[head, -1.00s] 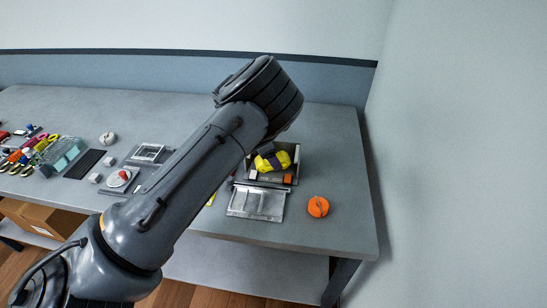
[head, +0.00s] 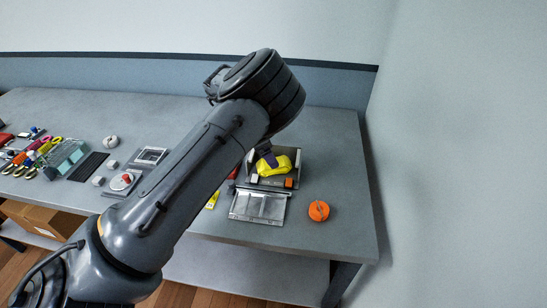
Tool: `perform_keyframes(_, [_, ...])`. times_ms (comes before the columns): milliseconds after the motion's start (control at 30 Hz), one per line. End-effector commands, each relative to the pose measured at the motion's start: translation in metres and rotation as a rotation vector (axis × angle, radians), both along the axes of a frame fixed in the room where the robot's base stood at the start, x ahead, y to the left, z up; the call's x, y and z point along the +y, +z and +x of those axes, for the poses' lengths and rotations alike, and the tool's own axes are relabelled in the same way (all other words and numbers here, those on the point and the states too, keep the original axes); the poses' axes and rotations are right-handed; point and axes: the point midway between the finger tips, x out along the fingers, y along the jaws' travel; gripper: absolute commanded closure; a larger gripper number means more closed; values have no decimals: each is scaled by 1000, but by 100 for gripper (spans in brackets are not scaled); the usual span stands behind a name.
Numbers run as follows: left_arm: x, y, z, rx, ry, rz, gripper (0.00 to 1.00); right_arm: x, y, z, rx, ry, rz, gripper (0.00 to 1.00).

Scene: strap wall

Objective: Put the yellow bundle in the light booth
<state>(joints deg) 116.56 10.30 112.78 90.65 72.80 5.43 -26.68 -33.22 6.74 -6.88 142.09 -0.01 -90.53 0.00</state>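The yellow bundle (head: 279,166) is in the head view, at or just above the light booth (head: 298,167), a small grey box with dark walls. I cannot tell whether the bundle rests on the booth's floor. A dark piece (head: 268,158) meets the bundle's upper left; it may be part of my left gripper or a band on the bundle. My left arm crosses the middle of the view and hides most of its gripper, so its fingers cannot be made out. My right gripper is out of view.
A grey hinged-looking panel (head: 258,206) lies in front of the booth, and an orange round object (head: 318,210) sits to its right. Small white trays (head: 150,156), a black mat (head: 88,166) and several tools lie to the left. The table's right end is mostly clear.

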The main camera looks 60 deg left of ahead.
Motion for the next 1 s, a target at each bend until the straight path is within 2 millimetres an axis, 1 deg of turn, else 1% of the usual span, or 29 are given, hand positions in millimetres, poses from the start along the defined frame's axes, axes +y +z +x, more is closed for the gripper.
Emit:
perform_keyframes(33, [1, 12, -4, 0, 0, 1, 18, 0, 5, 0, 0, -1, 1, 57])
perform_keyframes(100, [3, 24, -9, 0, 0, 1, 18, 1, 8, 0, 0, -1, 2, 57])
perform_keyframes(300, [7, 51, -20, -1, 1, 2, 18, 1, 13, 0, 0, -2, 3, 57])
perform_keyframes(400, [7, 59, -24, 0, 0, 0, 18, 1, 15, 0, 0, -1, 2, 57])
perform_keyframes(600, [8, 65, -27, 1, 0, 0, 18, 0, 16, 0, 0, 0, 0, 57])
perform_keyframes(1000, [8, 65, -27, 1, 0, 0, 18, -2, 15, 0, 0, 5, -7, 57])
